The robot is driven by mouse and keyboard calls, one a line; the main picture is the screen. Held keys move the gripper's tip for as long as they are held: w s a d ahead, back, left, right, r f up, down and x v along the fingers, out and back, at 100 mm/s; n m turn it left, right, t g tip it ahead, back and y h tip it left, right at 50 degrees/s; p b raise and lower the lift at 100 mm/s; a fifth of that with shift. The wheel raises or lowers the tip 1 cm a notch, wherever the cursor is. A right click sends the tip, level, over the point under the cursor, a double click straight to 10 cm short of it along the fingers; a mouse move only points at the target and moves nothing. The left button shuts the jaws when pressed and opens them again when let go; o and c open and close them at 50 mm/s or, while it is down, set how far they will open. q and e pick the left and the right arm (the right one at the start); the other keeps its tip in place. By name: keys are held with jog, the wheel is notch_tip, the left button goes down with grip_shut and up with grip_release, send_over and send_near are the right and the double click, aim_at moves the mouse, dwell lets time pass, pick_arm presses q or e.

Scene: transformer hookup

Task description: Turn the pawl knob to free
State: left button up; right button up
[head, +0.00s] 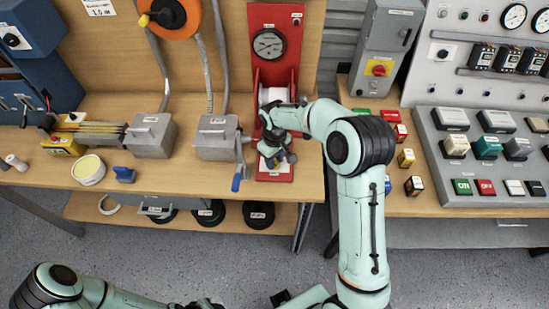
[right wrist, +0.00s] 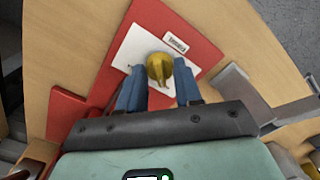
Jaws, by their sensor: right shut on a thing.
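In the right wrist view the yellow pawl knob (right wrist: 160,68) sits on a white plate (right wrist: 136,50) on a red base (right wrist: 205,52), beside a small label. The blue fingers of my right gripper (right wrist: 159,88) stand on either side of the knob and are shut on it. In the head view my right gripper (head: 272,158) reaches down over the front of the red stand (head: 275,18). It hides most of the knob there. My left arm shows at the bottom left of the head view, but its fingers are not seen.
A grey box with a blue-handled crank (head: 238,178) stands close to the left of the red stand. A gauge (head: 269,44) is on the stand's back. Small labelled blocks (head: 406,158) and a button console (head: 485,150) are to the right.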

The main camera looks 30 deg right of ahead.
aim_at(275, 161)
dwell(0.4)
jog(key=o, duration=1)
jog(key=shift+o, duration=0.2)
pick_arm(q)
jog(key=shift+w+r+p, duration=0.5)
jog(key=shift+w+r, duration=0.05)
jog(key=shift+r, duration=0.1)
pick_arm(e)
notch_tip(275, 161, up, 14)
jog(key=shift+f, duration=0.25)
pick_arm(q)
jog(key=shift+s, duration=0.1)
pick_arm(e)
jog(key=shift+f, duration=0.1)
